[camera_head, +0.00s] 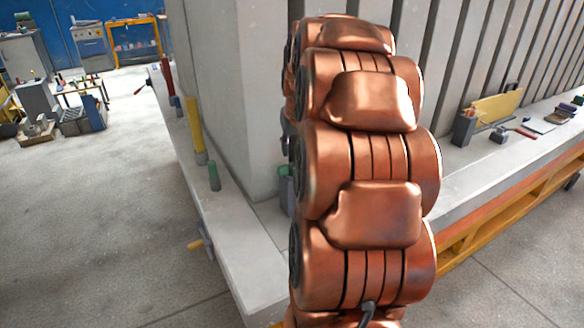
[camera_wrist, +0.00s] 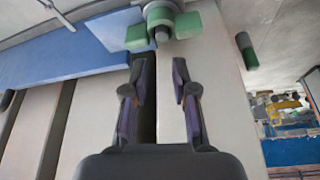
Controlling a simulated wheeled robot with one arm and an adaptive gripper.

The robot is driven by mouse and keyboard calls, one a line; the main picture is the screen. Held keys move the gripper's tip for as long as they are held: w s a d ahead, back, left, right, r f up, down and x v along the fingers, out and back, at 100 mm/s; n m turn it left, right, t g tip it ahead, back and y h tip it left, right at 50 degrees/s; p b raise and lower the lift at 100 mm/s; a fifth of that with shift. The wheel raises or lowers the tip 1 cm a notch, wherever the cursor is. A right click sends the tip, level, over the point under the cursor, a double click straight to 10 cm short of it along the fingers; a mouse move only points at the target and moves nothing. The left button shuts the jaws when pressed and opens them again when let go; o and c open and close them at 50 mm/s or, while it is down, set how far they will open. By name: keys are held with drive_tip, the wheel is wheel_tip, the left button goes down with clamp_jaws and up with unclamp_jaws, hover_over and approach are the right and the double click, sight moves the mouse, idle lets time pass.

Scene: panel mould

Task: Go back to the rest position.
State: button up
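My gripper (camera_wrist: 160,72) shows in the wrist view with its two dark fingers apart and nothing between them. A green winged part (camera_wrist: 185,24) with a grey bolt-like end sits just beyond the fingertips, at the top. I cannot tell how far it is from the fingers. In the head view my own copper arm fills the middle and the gripper is hidden. The tall grey ribbed mould panel (camera_head: 215,90) stands behind the arm.
A blue strip (camera_wrist: 70,72) crosses pale ribs in the wrist view, with a green cylinder (camera_wrist: 248,52) at right. In the head view, a yellow post (camera_head: 194,125) and green peg (camera_head: 213,177) stand on the left ledge. Tools (camera_head: 490,112) lie on the right ledge. The left floor is open.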

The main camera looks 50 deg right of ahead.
drive_tip(key=v, duration=0.7)
drive_tip(key=shift+w, duration=0.1)
drive_tip(key=s+a+f+n+g+y+p, duration=0.1)
drive_tip(key=s+a+f+n+p, duration=0.15)
drive_tip(key=a, duration=0.85)
drive_tip(key=s+a+f+n+g+y+p, duration=0.1)
drive_tip(key=s+a+f+g, duration=0.15)
drive_tip(key=a, duration=0.85)
drive_tip(key=s+a+f+n+g+p, duration=0.1)
drive_tip(key=s+a+f, duration=0.1)
drive_tip(key=s+a, duration=0.3)
drive_tip(key=s+a+f+n+g+p, duration=0.1)
drive_tip(key=s+a+f+n, duration=0.1)
drive_tip(key=s+a, duration=0.4)
drive_tip(key=s+f, duration=0.1)
drive_tip(key=s, duration=0.4)
drive_tip(key=shift+s+a+p, duration=0.3)
drive_tip(key=shift+a, duration=0.05)
drive_tip(key=shift+f, duration=0.1)
